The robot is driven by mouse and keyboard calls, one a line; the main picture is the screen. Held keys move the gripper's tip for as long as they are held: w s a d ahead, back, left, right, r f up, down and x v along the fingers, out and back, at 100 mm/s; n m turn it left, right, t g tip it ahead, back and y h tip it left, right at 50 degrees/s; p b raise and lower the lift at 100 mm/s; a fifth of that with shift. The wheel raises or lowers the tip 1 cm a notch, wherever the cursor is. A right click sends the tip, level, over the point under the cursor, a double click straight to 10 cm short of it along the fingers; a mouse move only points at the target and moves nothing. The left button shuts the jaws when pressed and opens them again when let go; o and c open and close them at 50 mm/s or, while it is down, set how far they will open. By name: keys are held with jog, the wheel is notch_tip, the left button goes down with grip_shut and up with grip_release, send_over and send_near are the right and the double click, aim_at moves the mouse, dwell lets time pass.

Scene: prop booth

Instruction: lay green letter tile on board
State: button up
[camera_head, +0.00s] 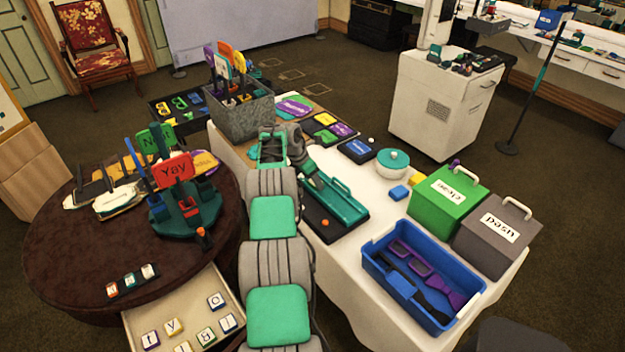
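A white letter tile with a green edge (206,337) lies in the open cream drawer (133,318) at the lower left, among several other letter tiles. A small dark board (112,293) lies on the round brown table and bears three small tiles in a row. I cannot tell for sure that it is the task's board. My arm reaches up the middle of the picture, and its dark grey end (295,148) is above the white table. My gripper's fingers cannot be made out there. It is far from the drawer and the tiles.
The round table (60,270) holds a green stand with signs (185,215). On the white table (345,275) are a teal device (338,198), a blue tray (380,288), and green (445,205) and grey (495,240) bins. A grey box of signs (240,115) stands behind my arm.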

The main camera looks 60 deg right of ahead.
jog(key=v, duration=1.2)
jog(key=w+a+r+m+t, duration=0.2)
jog(key=w+a+r, duration=0.6)
jog(key=w+a, duration=0.25)
jog(key=w+a+r+m+t, duration=0.1)
jog(key=w+a+r+m, duration=0.15)
jog(key=a, duration=0.65)
jog(key=w+a+r+m, duration=0.1)
jog(key=a+r, duration=0.3)
jog(key=a, duration=0.5)
jog(key=s+a+r+m+t+y, duration=0.1)
jog(key=a, duration=0.7)
jog(key=s+a+r+m+t+y, duration=0.1)
jog(key=s+a, duration=0.1)
jog(key=a, duration=0.6)
jog(key=s+a+f+m+y, duration=0.1)
jog(key=s+a+f+m, duration=0.1)
jog(key=s+a, duration=0.4)
jog(key=s+a+f+m+y, duration=0.1)
jog(key=s+a+f+m, duration=0.2)
jog(key=a, duration=0.8)
jog(key=s, duration=0.2)
jog(key=shift+s+a+t+b, duration=0.25)
jog(key=shift+s+t+b, duration=0.1)
jog(key=shift+s+t, duration=0.05)
